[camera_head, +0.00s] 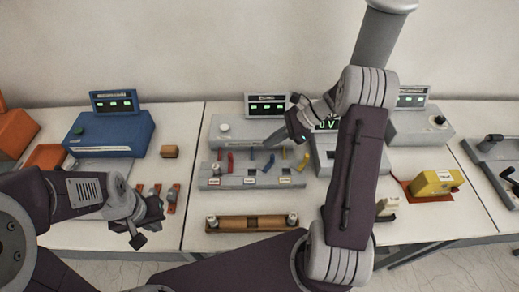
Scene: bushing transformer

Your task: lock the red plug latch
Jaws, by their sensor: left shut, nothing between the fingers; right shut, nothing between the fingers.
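My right gripper (271,146) is shut and empty, pointing down-left above the back of the panel near the blue piece, right of the red one. My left gripper (139,239) is shut and empty near the table's front edge, left of the panel.
A blue instrument (115,133) stands at the back left. Grey instruments (240,127) stand behind the panel. A brown block (252,224) with end posts lies in front of it. Small red-based parts (172,196) lie left; a yellow box (436,182) sits right.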

